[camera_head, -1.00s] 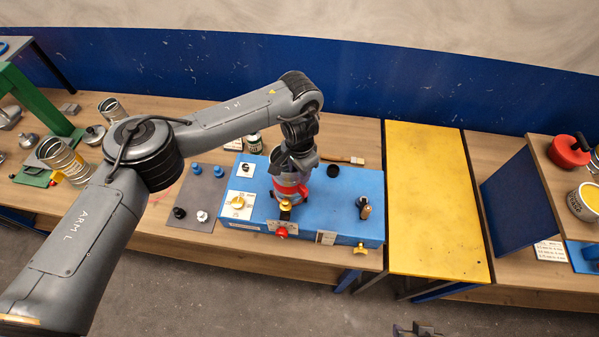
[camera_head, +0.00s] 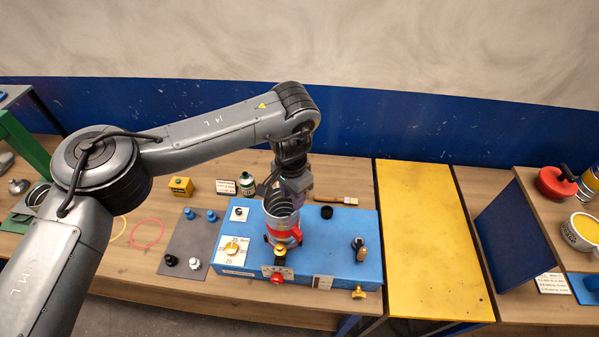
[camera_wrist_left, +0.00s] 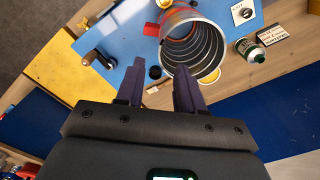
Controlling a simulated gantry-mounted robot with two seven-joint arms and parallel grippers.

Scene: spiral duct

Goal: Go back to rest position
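My left gripper (camera_head: 295,190) hangs just above and behind a spiral metal duct piece (camera_head: 281,207) on the blue bench unit (camera_head: 325,230). The duct piece stands upright with a red band around its lower part. In the left wrist view the two dark fingers (camera_wrist_left: 159,75) are apart with nothing between them. The duct's open ribbed end (camera_wrist_left: 190,47) lies just beyond the fingertips, close to the right one in that picture; I cannot tell whether they touch. My right gripper does not show.
The yellow board (camera_head: 428,235) at right is clear.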

